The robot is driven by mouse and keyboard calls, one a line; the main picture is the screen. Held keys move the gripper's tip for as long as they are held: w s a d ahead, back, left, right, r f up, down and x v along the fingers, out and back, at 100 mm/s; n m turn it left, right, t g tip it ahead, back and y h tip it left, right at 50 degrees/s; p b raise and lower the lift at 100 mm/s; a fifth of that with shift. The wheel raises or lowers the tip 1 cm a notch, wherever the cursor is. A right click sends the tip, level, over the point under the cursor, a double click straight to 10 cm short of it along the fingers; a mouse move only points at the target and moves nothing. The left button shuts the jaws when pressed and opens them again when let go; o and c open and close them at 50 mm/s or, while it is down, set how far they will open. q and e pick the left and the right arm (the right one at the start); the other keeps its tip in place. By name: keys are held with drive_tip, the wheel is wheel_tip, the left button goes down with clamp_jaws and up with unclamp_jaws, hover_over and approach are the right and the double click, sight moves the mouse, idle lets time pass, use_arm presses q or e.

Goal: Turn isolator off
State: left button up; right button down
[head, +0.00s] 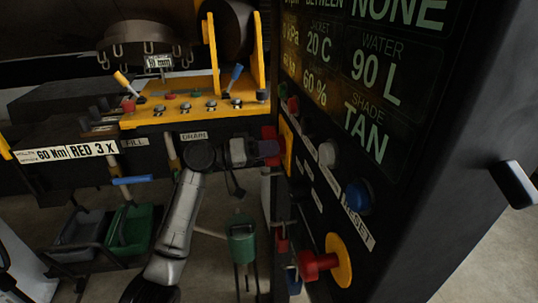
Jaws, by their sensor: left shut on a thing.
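The isolator is a red handle (269,133) on a yellow plate (288,147), set on the left side of the dark panel's front. My left gripper (265,149) reaches it from the left and is shut on the red handle. The fingers hide part of the handle, so I cannot tell its exact angle or read any mark on the plate. My right gripper is not in view.
A red knob on a yellow disc (338,260), a blue RESET button (359,197) and a white button (328,153) are on the same panel. A yellow bench fixture (185,112) stands behind my left arm.

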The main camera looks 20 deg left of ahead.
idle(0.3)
use_arm(q)
drive_tip(key=o, duration=0.9)
drive_tip(key=shift+v, duration=6.9)
